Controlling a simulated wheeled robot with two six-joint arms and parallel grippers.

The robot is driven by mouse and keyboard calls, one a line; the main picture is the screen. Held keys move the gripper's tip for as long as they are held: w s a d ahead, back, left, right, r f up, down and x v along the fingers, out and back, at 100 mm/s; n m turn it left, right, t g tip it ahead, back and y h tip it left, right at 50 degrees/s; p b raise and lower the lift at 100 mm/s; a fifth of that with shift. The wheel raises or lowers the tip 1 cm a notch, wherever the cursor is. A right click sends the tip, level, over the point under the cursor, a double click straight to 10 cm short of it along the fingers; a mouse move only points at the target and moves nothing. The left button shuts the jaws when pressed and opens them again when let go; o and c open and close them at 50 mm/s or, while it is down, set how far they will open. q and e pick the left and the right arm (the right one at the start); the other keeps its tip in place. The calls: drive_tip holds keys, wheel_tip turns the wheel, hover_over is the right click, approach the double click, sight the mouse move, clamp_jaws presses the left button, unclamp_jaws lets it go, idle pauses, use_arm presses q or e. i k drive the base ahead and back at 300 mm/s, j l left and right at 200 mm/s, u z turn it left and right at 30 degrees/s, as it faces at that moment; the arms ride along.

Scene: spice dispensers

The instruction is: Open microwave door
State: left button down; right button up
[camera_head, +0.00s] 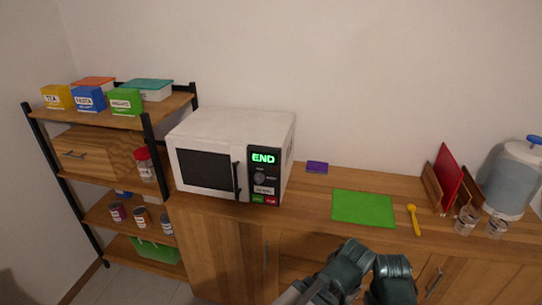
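The white microwave (231,127) stands on the wooden counter, beside the shelf unit. Its door (203,168) has a dark window and looks shut against the body. A dark vertical handle (237,181) is at the door's right side, beside the control panel. The panel display (263,158) reads END in green. Dark grey-green parts of my arms show at the bottom edge, in front of the counter and well apart from the microwave. I cannot make out any gripper fingers there.
A wooden shelf (139,123) with boxes and jars stands left of the microwave. A green mat (363,208), purple block (317,167), yellow spoon (414,219), red board (447,177), glass jars (466,221) and a blue-lidded dispenser (508,180) are on the counter. The counter between microwave and mat is clear.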

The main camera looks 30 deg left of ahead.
sight(218, 168)
drive_tip(key=u, duration=1.45)
